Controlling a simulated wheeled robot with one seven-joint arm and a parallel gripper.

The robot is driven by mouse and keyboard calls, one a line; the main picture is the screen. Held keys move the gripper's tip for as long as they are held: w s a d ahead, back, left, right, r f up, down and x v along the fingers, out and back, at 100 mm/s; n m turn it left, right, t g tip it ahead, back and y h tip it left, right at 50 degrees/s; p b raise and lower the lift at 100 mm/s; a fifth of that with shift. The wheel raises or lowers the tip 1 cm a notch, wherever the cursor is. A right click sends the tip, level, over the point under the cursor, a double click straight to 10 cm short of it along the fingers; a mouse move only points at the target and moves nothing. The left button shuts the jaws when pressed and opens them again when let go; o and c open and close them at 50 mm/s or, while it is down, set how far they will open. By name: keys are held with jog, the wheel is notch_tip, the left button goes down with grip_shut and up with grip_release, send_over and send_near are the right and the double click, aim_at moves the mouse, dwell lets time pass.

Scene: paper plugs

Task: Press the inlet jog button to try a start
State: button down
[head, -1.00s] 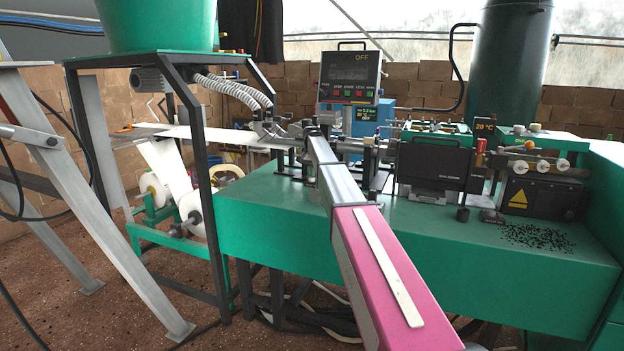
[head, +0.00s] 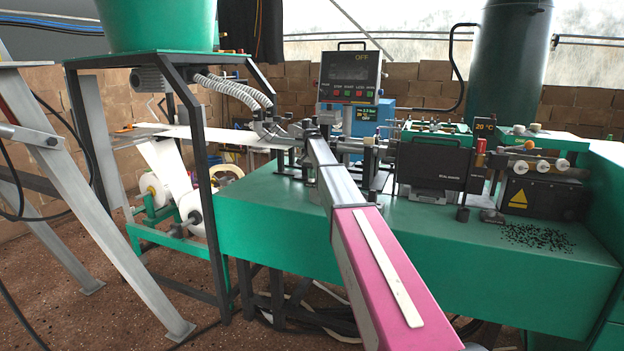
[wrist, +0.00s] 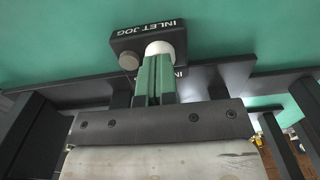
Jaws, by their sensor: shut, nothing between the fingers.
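The inlet jog box (wrist: 126,40) is a small black housing with white "INLET JOG" lettering, seen in the wrist view against a green surface. A pale round button (wrist: 159,47) stands on it. My gripper (wrist: 159,58) is shut and empty, its green fingers pointing at the button and overlapping its lower edge in this view. I cannot tell whether the fingertips touch the button. In the head view my arm reaches away over the green machine bench (head: 285,215), and the inlet jog box cannot be made out there.
A grey round knob (wrist: 129,61) sits close left of the fingers. Dark bars (wrist: 60,95) cross near my gripper. In the head view a control panel (head: 349,75) reads OFF. A black machine unit (head: 434,168) stands right of my arm, and black plugs (head: 537,237) lie scattered at the bench's right.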

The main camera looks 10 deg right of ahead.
jog(key=shift+r, duration=1.2)
jog(key=shift+r, duration=0.1)
jog(key=shift+r, duration=1.4)
jog(key=shift+s, duration=0.1)
